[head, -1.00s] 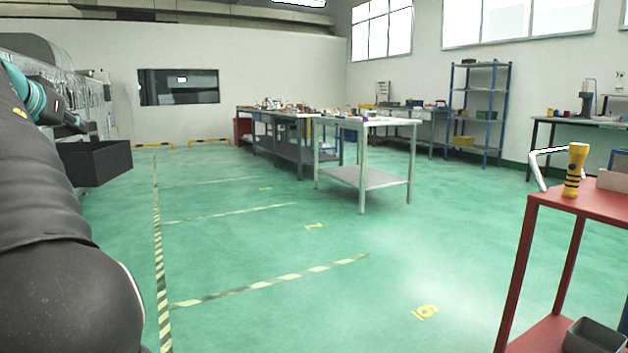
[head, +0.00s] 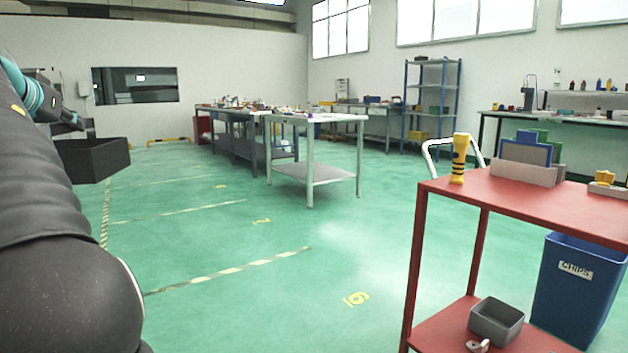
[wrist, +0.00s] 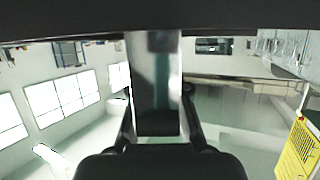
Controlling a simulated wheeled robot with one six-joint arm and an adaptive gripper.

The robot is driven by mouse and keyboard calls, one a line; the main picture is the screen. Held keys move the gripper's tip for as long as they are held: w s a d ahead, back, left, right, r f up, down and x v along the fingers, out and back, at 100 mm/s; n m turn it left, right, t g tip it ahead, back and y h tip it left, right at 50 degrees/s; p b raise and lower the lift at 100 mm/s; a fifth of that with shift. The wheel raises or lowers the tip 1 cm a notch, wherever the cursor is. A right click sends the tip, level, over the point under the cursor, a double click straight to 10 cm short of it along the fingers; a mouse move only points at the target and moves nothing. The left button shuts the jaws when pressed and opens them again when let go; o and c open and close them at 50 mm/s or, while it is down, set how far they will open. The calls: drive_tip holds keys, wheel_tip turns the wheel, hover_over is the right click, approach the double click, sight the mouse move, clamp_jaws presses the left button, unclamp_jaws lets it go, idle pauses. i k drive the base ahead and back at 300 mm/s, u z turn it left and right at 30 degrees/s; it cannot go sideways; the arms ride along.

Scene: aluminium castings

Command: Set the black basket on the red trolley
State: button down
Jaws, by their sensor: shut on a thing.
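The black basket (head: 95,160) hangs in the air at the left of the head view, held by my gripper (head: 72,125). My gripper is shut on the basket's far side or rim; the exact grip is hard to see. In the wrist view a dark band (wrist: 160,18) across the top appears to be part of the basket. The red trolley (head: 545,200) stands at the right, well apart from the basket. Its top carries a yellow and black torch (head: 459,158), a holder with blue and green plates (head: 525,172) and a small yellow object (head: 604,178).
The trolley's lower shelf holds a grey bin (head: 496,322). A blue chips bin (head: 578,290) stands beside the trolley. A pale-topped table (head: 315,118) and a blue shelf rack (head: 432,100) stand farther back. The green floor (head: 220,290) between is clear.

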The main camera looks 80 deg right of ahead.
sight(510, 191)
drive_tip(key=k, duration=0.45)
drive_tip(key=z, duration=2.85)
drive_tip(key=i, duration=0.5)
drive_tip(key=z, duration=0.05)
